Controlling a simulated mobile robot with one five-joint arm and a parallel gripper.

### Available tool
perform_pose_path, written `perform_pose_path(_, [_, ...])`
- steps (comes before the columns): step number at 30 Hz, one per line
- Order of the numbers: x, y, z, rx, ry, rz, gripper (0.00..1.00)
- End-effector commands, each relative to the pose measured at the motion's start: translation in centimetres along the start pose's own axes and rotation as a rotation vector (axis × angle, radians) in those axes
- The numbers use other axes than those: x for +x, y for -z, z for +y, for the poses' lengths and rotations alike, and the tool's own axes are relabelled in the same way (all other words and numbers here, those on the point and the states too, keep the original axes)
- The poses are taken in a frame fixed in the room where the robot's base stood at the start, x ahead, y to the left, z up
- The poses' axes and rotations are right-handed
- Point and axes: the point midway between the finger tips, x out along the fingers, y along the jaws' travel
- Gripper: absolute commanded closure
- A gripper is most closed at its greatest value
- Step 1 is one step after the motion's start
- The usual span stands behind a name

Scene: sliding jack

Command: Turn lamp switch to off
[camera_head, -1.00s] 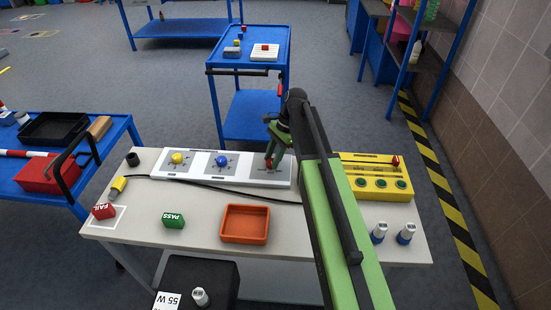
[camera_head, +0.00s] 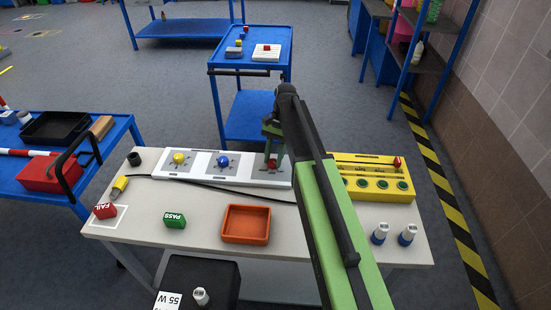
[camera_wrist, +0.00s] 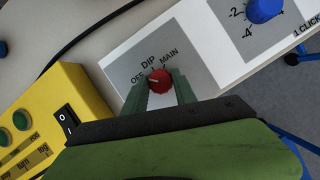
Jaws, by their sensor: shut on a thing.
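The lamp switch is a red knob (camera_wrist: 160,82) on a grey plate marked OFF, DIP and MAIN. Its white pointer line faces left, towards the OFF mark, in the wrist view. In the head view the red knob (camera_head: 271,164) sits at the right end of the white panel (camera_head: 200,179). My gripper (camera_wrist: 163,88) is shut on the knob, one green finger on each side. My gripper also shows over the panel's right end in the head view (camera_head: 272,155), where my arm partly covers the plate.
A blue knob (camera_head: 223,161) and a yellow knob (camera_head: 179,158) are left along the panel. A yellow box (camera_head: 372,170) with green buttons stands close on the right. A black cable (camera_head: 225,190) runs in front. An orange tray (camera_head: 246,224) and a green PASS block (camera_head: 174,220) lie nearer.

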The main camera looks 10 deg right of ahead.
Motion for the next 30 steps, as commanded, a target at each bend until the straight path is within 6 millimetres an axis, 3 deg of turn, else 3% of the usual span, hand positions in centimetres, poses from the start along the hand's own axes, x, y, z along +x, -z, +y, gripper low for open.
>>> perform_pose_path(10, [0.1,-0.2,0.2,-0.001,-0.006,-0.007,1.0])
perform_pose_path(11, [0.1,-0.2,0.2,-0.001,-0.006,-0.007,0.66])
perform_pose_path(16, [0.0,-0.1,0.2,0.0,-0.005,-0.005,0.45])
perform_pose_path(25, [-0.1,-0.1,0.2,0.001,-0.003,-0.003,0.45])
perform_pose_path(30, [-1.5,-0.2,0.1,0.001,-0.003,-0.002,0.45])
